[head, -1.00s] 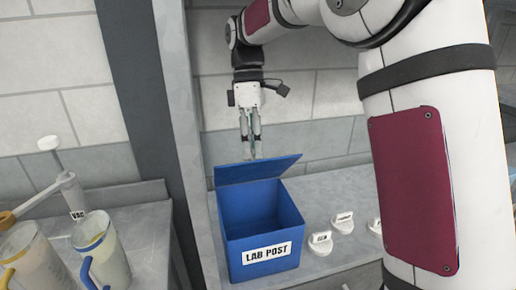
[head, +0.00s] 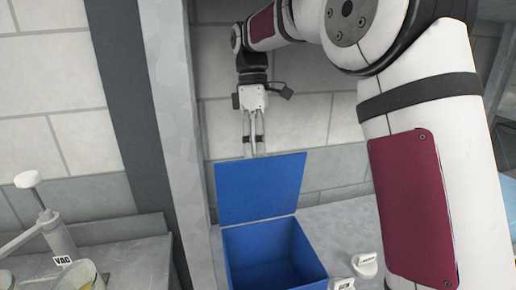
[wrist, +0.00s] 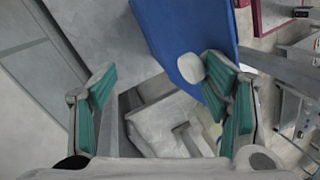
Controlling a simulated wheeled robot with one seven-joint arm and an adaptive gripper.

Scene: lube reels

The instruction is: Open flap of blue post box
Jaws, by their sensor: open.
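The blue post box (head: 275,258) stands on the grey counter in the lower middle of the head view. Its blue flap (head: 258,188) is raised, standing nearly upright at the back edge, and the box's inside shows. My gripper (head: 254,152) points down just above and apparently behind the flap's top edge; I cannot tell whether it touches. In the wrist view, my gripper (wrist: 160,75) has its green-padded fingers wide apart with nothing held between them. A blue panel (wrist: 185,30) shows beyond the right finger there.
White labelled knobs (head: 366,267) sit on the counter right of the box. A grey post (head: 170,120) stands left of it. At far left are a pump fitting (head: 55,240) and pitchers (head: 75,278). A tiled wall (head: 330,110) is close behind my gripper.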

